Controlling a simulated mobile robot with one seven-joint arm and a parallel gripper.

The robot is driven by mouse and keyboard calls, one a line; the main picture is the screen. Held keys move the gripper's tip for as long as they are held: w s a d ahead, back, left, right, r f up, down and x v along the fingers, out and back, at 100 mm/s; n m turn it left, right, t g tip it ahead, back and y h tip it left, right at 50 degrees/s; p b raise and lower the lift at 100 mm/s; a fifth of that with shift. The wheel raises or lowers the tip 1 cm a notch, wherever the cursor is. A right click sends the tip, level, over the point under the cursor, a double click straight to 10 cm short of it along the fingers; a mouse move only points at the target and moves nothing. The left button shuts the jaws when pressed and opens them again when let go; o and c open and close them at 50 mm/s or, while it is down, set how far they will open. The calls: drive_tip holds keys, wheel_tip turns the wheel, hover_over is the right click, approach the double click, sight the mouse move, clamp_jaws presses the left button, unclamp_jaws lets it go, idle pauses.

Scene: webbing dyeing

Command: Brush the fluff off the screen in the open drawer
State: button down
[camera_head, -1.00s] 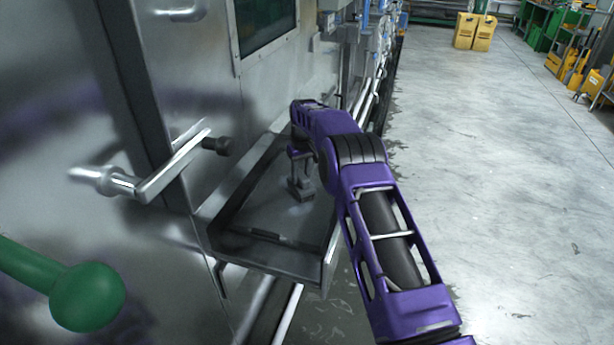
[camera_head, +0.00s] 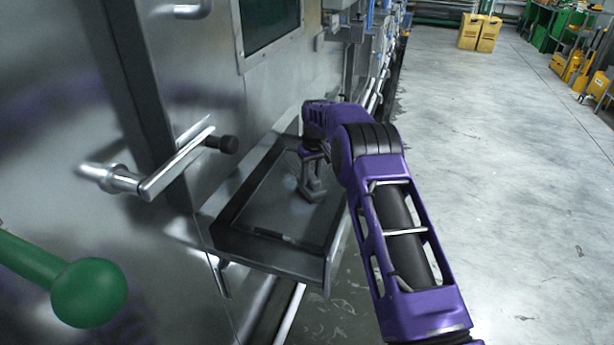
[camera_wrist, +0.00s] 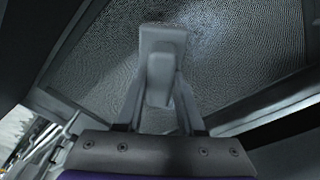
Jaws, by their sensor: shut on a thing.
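The open drawer (camera_head: 268,262) juts out from the steel machine in the head view, with a dark flat screen (camera_head: 265,215) inside it. In the wrist view the screen (camera_wrist: 225,65) shows as a fine mesh with a paler, whitish patch near its upper middle, perhaps fluff. My gripper (camera_head: 313,190) is over the right part of the drawer, pointing down. It is shut on a grey block-like thing (camera_wrist: 162,45), probably the brush. Its underside is hidden, so I cannot tell whether it touches the mesh.
A steel crank handle (camera_head: 175,165) with a dark knob sticks out left of the drawer. A green ball-ended lever (camera_head: 88,292) is at the lower left. Pipes run along the machine behind. The concrete floor (camera_head: 500,190) to the right is clear.

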drive_tip(key=shift+s+d+b, duration=0.15)
drive_tip(key=shift+s+d, duration=0.45)
drive_tip(key=shift+d, duration=1)
drive_tip(key=shift+s+d+b, duration=0.1)
drive_tip(key=shift+s+d, duration=0.45)
drive_tip(key=shift+d, duration=1)
drive_tip(key=shift+s+d+b, duration=0.15)
drive_tip(key=shift+s+d, duration=0.45)
drive_tip(key=shift+d, duration=1)
wheel_tip(320, 180, up, 6)
drive_tip(key=p, duration=0.3)
drive_tip(key=shift+r+p, duration=0.15)
drive_tip(key=shift+p, duration=0.2)
drive_tip(key=shift+r+p, duration=0.85)
drive_tip(key=shift+r, duration=0.55)
